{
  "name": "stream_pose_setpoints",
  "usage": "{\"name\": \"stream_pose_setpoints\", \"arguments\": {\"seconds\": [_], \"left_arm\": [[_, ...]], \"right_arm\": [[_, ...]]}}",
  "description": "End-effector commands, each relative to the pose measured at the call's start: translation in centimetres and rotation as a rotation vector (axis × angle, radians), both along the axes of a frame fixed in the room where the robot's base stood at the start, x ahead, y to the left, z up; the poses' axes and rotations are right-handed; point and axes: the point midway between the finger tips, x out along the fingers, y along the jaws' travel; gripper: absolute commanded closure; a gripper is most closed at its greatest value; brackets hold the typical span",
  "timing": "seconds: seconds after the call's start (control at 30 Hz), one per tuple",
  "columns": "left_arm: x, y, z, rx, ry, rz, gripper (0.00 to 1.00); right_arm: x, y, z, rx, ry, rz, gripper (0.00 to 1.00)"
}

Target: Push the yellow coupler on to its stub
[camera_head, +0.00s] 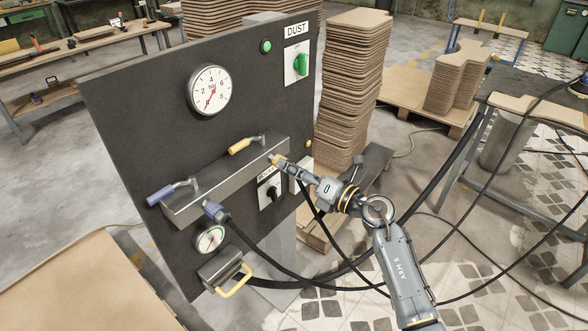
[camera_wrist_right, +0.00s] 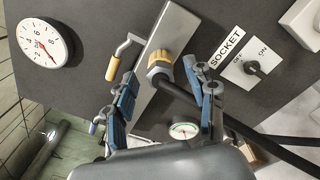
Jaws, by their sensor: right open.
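The yellow coupler (camera_head: 275,159) is at the right end of the grey manifold block (camera_head: 228,180) on the dark panel. In the right wrist view the coupler (camera_wrist_right: 161,66) shows a yellow ring and a grey hex part against the block, with a black hose running off to the right. The stub is hidden, and I cannot tell how far on the coupler is. My right gripper (camera_head: 285,163) is open at the coupler; in the wrist view its blue-padded fingers (camera_wrist_right: 166,82) stand on either side, apart from it. My left gripper is not in view.
A yellow-handled lever (camera_head: 240,146) and a blue-handled lever (camera_head: 166,192) stick out from the block. A blue coupler (camera_head: 214,210) with a hose sits below it. The socket switch (camera_head: 271,192) is close beside my gripper. Black hoses hang around my right arm.

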Motion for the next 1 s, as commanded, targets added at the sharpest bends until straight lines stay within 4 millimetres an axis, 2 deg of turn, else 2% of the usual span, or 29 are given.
{"name": "stream_pose_setpoints", "arguments": {"seconds": [0.17,0.4,0.6,0.73,1.0], "left_arm": [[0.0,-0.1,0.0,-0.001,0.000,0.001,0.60],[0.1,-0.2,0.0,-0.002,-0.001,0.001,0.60],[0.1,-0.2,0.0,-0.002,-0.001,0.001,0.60],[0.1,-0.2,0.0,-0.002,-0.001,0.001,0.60],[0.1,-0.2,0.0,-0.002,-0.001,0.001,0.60]], "right_arm": [[-1.1,-1.8,-0.1,-0.003,0.000,-0.002,0.45],[-4.2,-6.0,-0.2,-0.003,0.000,-0.001,0.45],[-6.2,-8.6,-0.1,-0.001,0.001,0.000,0.45],[-6.8,-9.4,-0.1,-0.001,0.001,0.000,0.45],[-7.0,-9.6,0.0,0.001,0.000,0.001,0.45]]}}
